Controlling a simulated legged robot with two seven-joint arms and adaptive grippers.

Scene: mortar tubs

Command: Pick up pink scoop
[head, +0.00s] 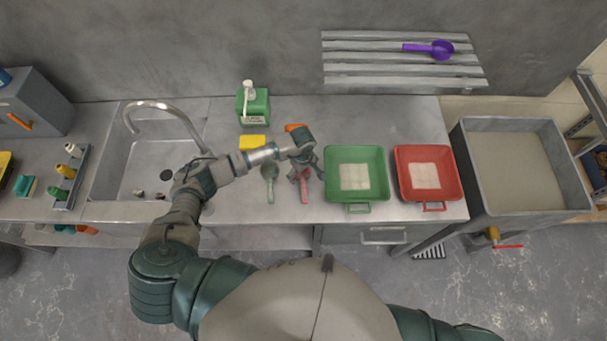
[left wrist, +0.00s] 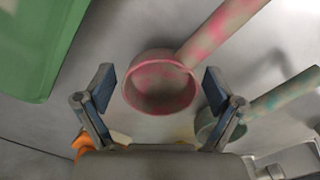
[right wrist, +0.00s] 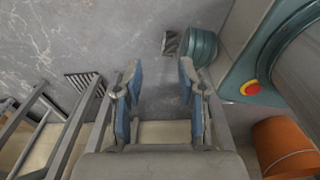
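The pink scoop (head: 305,190) lies on the steel counter, left of the green tub. Its cup is partly hidden by my left gripper (head: 305,168) in the head view. In the left wrist view the pink scoop (left wrist: 160,82) shows its round cup between my open left fingers (left wrist: 164,98), with its handle running to the upper right. I see no clear finger contact. A green scoop (head: 269,180) lies beside it, also in the left wrist view (left wrist: 222,122). My right gripper (right wrist: 160,95) is open and empty, above the floor.
The green tub (head: 328,175) and red tub (head: 400,175) stand right of the scoops. A yellow sponge (head: 250,142), an orange object (head: 293,127) and a green soap bottle (head: 254,106) are behind. A purple scoop (head: 435,49) sits on the slatted shelf. The sink (head: 112,165) is at left.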

